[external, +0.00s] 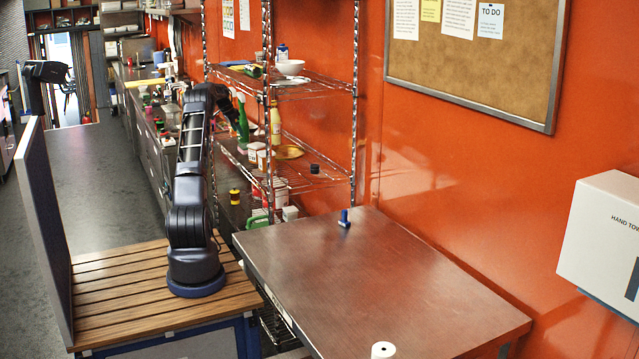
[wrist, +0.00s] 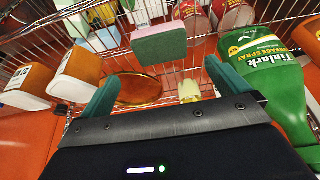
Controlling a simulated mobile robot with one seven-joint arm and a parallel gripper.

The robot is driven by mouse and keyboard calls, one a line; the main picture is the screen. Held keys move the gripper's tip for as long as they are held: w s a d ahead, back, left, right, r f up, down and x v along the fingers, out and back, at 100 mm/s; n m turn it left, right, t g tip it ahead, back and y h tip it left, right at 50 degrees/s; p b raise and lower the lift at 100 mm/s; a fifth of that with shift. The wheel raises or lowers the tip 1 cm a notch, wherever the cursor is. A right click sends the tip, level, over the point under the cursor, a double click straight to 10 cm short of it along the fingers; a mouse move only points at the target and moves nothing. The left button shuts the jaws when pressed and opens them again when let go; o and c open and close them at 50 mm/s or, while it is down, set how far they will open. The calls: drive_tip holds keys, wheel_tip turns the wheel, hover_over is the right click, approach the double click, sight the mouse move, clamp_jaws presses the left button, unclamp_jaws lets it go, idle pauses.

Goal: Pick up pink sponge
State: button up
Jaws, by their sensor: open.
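The pink sponge (wrist: 158,32) shows in the upper middle of the wrist view, as a block with a thin pink layer above a dark green scouring face (wrist: 160,50). My gripper (wrist: 162,72) has its two teal fingers spread wide and nothing between them. The sponge lies beyond the fingertips, roughly between them in the picture, and appears apart from both. In the external view my arm (external: 190,150) reaches up beside the wire shelf; I cannot make out the sponge there.
A green spray bottle (wrist: 270,75) stands close by the right finger. White and orange containers (wrist: 76,72) are left of the left finger. An amber plate (wrist: 142,88) and a pale yellow item (wrist: 188,90) show between the fingers. The steel table (external: 390,280) is mostly clear.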

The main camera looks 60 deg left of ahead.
sight(244, 146)
drive_tip(key=x, duration=0.9)
drive_tip(key=shift+s+f, duration=0.15)
drive_tip(key=shift+f, duration=0.2)
drive_tip(key=c, duration=0.8)
